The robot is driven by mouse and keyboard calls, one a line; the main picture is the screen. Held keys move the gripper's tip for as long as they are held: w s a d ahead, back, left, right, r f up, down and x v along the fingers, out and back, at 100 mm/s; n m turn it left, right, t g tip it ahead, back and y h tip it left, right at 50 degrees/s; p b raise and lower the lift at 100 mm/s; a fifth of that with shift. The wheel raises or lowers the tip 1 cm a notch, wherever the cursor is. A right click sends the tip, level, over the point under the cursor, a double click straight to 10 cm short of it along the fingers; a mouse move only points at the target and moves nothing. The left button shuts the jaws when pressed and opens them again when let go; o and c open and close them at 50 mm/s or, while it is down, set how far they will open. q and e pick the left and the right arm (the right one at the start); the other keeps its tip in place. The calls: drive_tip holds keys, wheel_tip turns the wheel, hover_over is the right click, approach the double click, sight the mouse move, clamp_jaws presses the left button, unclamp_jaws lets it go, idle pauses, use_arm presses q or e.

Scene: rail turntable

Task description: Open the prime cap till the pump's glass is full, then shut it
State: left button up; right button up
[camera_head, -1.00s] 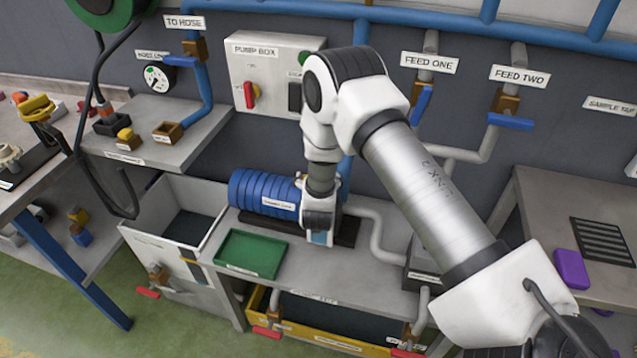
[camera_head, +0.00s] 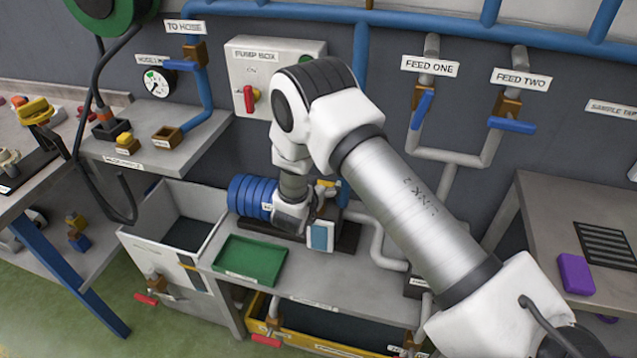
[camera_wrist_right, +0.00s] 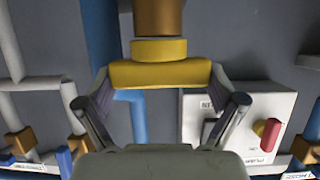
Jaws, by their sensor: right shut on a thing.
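The yellow prime cap (camera_wrist_right: 162,74) sits between the two fingers of my right gripper (camera_wrist_right: 162,88) in the right wrist view, which shows the scene upside down. The fingers are shut on its sides. My left gripper is out of view.
The pump box (camera_head: 275,80) with its red switch (camera_head: 250,98) is on the wall behind. Blue FEED ONE (camera_head: 423,108) and FEED TWO (camera_head: 512,125) levers are to the right. A green tray (camera_head: 251,260) lies in front of the pump. A grey pipe (camera_head: 378,235) runs to its right.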

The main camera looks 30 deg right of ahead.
drive_tip(key=o, duration=0.8)
drive_tip(key=v, duration=1.2)
drive_tip(key=shift+f, duration=0.1)
